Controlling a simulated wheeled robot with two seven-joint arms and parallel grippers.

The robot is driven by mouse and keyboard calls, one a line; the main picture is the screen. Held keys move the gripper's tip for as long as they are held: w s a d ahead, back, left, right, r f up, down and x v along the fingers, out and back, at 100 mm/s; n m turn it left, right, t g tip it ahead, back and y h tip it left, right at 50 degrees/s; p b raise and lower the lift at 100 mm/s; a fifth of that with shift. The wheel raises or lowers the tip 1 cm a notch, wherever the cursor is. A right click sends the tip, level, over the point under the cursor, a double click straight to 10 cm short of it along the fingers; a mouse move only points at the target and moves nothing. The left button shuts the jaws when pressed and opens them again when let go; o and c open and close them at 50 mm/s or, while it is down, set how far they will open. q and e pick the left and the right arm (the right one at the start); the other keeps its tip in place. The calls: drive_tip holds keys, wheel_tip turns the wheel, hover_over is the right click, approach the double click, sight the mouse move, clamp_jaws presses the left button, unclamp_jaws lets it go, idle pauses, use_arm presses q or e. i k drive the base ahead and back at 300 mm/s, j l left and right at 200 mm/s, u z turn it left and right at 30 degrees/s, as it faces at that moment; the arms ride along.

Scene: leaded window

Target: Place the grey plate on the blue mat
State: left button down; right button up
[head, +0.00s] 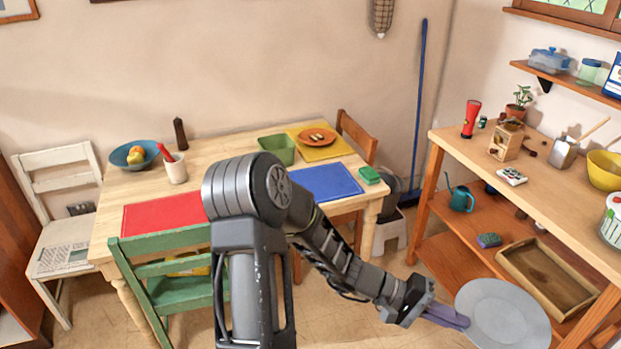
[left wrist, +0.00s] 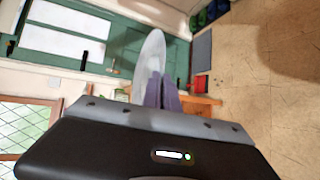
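The grey plate (head: 503,314) is in the air at the lower right of the head view, in front of the wooden workbench. My left gripper (head: 455,318) is shut on its left rim with purple fingers. In the left wrist view the plate (left wrist: 151,58) shows nearly edge-on, its rim between the fingers of the gripper (left wrist: 161,92). The blue mat (head: 322,184) lies flat and bare on the dining table, up and left of the gripper. My forearm crosses in front of the table. My right gripper is not in view.
The dining table (head: 120,195) also bears a red mat (head: 160,213), a yellow mat with an orange plate (head: 317,138), a green container (head: 277,150) and a green sponge (head: 369,175). A green chair (head: 170,240) stands in front. The workbench (head: 540,180) at right holds several items.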

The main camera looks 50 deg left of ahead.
sight(313, 184)
drive_tip(key=i+j+u, duration=0.25)
drive_tip(key=i+u, duration=0.15)
drive_tip(key=i+j+u, duration=0.1)
drive_tip(key=i+u, duration=0.7)
drive_tip(key=i+l, duration=0.1)
drive_tip(key=i, duration=0.25)
drive_tip(key=i+l, duration=0.15)
drive_tip(key=i, duration=0.2)
